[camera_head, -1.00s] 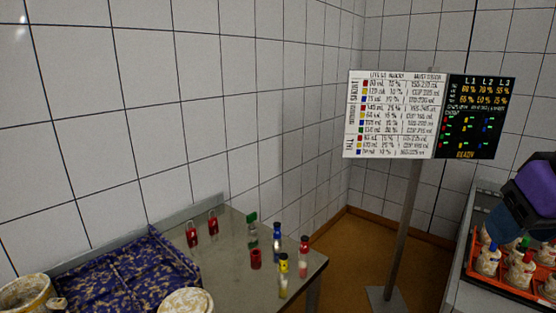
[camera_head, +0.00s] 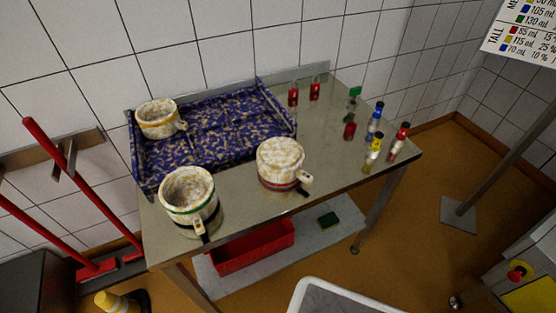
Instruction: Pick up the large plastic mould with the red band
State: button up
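The mould with the red band (camera_head: 281,160) stands on the steel table (camera_head: 330,180), near its front edge and right of the tray. It is pale and stained, and its top looks closed. The red band runs low around it, and a short handle sticks out at the lower right. A mould with a green band (camera_head: 187,192) stands open at the table's front left. A mould with a yellow band (camera_head: 158,120) sits in the blue speckled tray (camera_head: 225,128). My gripper is not in view.
Small red containers (camera_head: 293,97) and several bottles (camera_head: 375,145) stand on the table's right half. A red bin (camera_head: 253,247) is on the lower shelf. A white-rimmed tub (camera_head: 335,290) is in front. A sign post (camera_head: 510,160) stands at right.

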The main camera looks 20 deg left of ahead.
aim_at(280, 160)
jog(key=k+u, duration=0.1)
jog(key=u, duration=1)
